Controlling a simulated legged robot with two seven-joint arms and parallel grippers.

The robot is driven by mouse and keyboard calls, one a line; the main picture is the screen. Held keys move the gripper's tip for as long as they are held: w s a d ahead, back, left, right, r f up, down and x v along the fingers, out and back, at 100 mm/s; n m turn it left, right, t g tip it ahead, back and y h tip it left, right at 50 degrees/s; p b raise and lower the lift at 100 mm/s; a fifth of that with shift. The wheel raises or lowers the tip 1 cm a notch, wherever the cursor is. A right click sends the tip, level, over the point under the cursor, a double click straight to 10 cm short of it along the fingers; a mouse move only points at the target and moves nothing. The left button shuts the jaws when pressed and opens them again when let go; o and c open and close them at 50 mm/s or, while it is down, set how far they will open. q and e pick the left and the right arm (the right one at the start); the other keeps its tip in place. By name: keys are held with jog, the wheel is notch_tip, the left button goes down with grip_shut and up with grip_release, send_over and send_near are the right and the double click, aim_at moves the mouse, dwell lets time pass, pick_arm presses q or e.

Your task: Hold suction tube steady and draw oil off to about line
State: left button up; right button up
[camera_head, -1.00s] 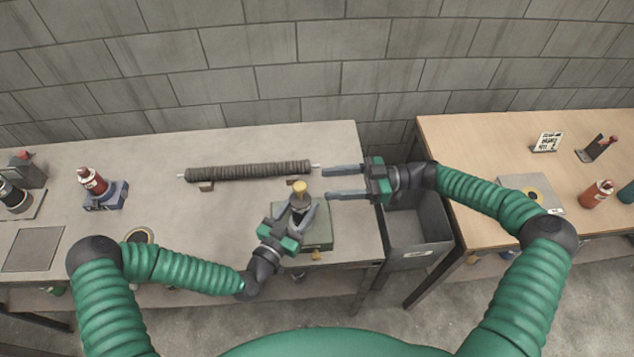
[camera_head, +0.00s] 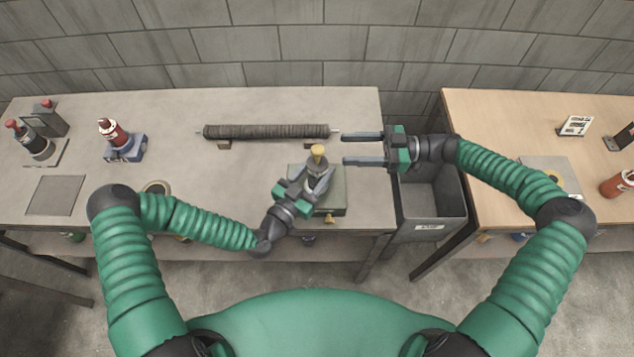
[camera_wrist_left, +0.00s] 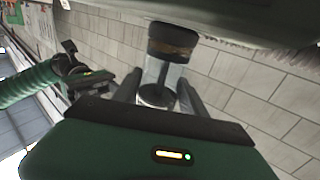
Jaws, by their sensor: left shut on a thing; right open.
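A small vessel with a yellow knob (camera_head: 318,151) on top stands at a grey-green block (camera_head: 336,201) near the front edge of the grey table. My left gripper (camera_head: 318,183) is shut around its body; the fingers hide part of it. In the left wrist view, a clear cylinder (camera_wrist_left: 158,76) with a dark band sits between the left fingers (camera_wrist_left: 158,98). I cannot make out an oil level or a line. My right gripper (camera_head: 347,149) is open and empty, its fingertips near the right end of a dark ribbed tube (camera_head: 266,131) lying on low supports.
A grey bin (camera_head: 431,204) stands in the gap between the grey table (camera_head: 180,108) and the wooden table (camera_head: 505,125). A red bottle on a blue base (camera_head: 122,146) and a flat dark plate (camera_head: 56,195) are on the left. The table between them and the block is mostly clear.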

dwell(0.3)
pick_arm(q)
jog(key=o, duration=1.6)
jog(key=v, duration=1.2)
jog(key=shift+f, duration=0.15)
